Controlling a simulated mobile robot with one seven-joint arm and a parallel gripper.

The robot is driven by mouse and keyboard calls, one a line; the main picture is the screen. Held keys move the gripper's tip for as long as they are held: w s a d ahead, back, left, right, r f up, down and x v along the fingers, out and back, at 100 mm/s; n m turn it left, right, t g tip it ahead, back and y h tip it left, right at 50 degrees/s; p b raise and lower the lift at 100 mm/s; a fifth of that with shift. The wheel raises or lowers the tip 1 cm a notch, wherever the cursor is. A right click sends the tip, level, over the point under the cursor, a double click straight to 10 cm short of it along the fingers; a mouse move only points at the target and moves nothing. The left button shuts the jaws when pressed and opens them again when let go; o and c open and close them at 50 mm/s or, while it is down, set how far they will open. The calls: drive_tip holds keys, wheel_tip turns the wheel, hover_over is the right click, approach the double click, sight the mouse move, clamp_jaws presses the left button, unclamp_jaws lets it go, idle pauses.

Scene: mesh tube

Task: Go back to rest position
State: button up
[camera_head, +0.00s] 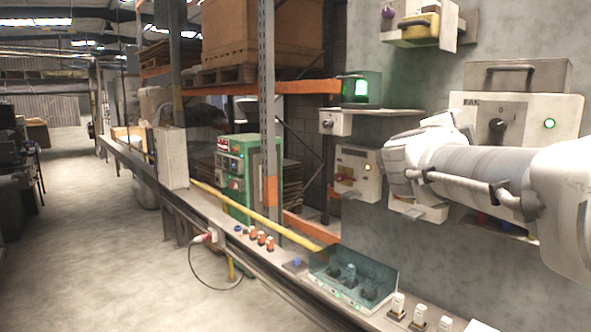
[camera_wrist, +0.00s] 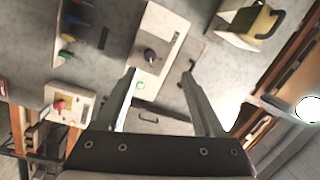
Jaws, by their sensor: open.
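My gripper (camera_wrist: 158,76) shows in the wrist view with its two fingers spread apart and nothing between them. Beyond the fingers is a wall panel with a white box and a dark knob (camera_wrist: 150,55). In the head view my arm reaches in from the right edge in front of the grey wall, and I cannot make out the fingers there. The box with a dark rotary knob (camera_head: 497,125) and a green light is on the wall behind the arm.
A shelf bearing a green-lit device (camera_head: 361,90) and a white box with a red handle (camera_head: 357,172) are left of my arm. Below stands a narrow bench with a teal open box (camera_head: 352,279) and several small switches. Open floor (camera_head: 95,235) lies at the left.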

drive_tip(key=s+a+f+n+t+y, duration=0.1)
drive_tip(key=s+a+f+n+y, duration=0.1)
drive_tip(key=a+f+n+y, duration=0.45)
drive_tip(key=s+a+f+n+y, duration=0.35)
drive_tip(key=a+n+y, duration=0.35)
drive_tip(key=a+n, duration=0.35)
drive_tip(key=s+f+n+g, duration=0.5)
drive_tip(key=s+f+g, duration=0.4)
drive_tip(key=s+f, duration=0.8)
wheel_tip(320, 180, down, 3)
drive_tip(key=shift+s+d+r+n+h, duration=0.15)
drive_tip(key=shift+s+d+n+h, duration=0.2)
drive_tip(key=shift+d, duration=0.1)
